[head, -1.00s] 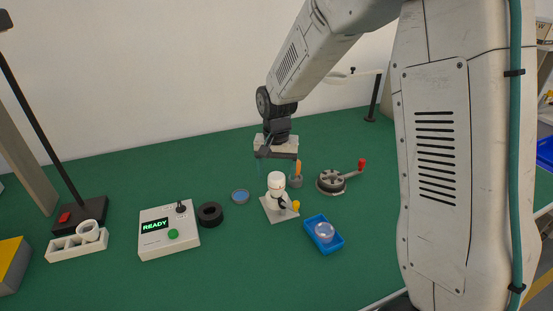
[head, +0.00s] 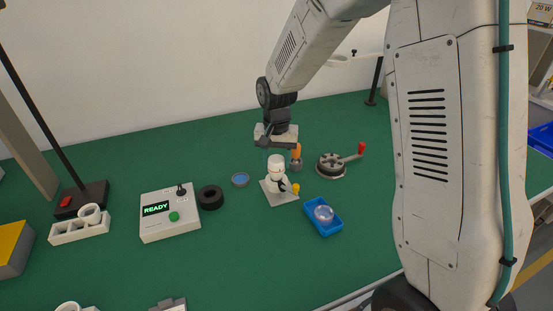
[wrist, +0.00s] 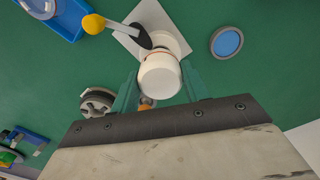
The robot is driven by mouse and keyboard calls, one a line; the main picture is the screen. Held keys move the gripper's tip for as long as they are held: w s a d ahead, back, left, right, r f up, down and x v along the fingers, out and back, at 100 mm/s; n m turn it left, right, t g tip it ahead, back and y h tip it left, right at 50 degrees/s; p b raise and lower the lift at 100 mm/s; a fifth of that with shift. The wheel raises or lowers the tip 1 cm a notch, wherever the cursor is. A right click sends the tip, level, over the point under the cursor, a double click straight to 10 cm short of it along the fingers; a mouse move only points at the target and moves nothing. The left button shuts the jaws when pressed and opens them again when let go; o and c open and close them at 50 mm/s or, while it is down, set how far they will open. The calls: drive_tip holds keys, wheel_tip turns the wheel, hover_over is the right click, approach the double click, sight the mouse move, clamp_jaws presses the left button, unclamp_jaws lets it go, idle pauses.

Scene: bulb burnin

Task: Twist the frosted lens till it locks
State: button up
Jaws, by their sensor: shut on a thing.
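The frosted lens (head: 277,162) is a white cap on top of a white fixture on a square pale base plate (head: 283,198). In the wrist view the lens (wrist: 159,78) lies between my two teal fingers. My gripper (wrist: 160,84) is shut on it from both sides, pointing down from above.
A blue tray (head: 334,229) with a clear dome (head: 324,213) lies in front right. A round grey device with a red handle (head: 361,147) and an orange-handled tool (head: 296,151) stand nearby. To the left are a blue disc (head: 240,180), black ring (head: 210,197) and READY box (head: 170,228).

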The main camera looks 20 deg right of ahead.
sight(276, 159)
drive_tip(key=shift+m, duration=1.5)
drive_tip(key=shift+m, duration=0.9)
drive_tip(key=o, duration=1)
wheel_tip(276, 159, up, 8)
drive_tip(key=shift+f, duration=0.1)
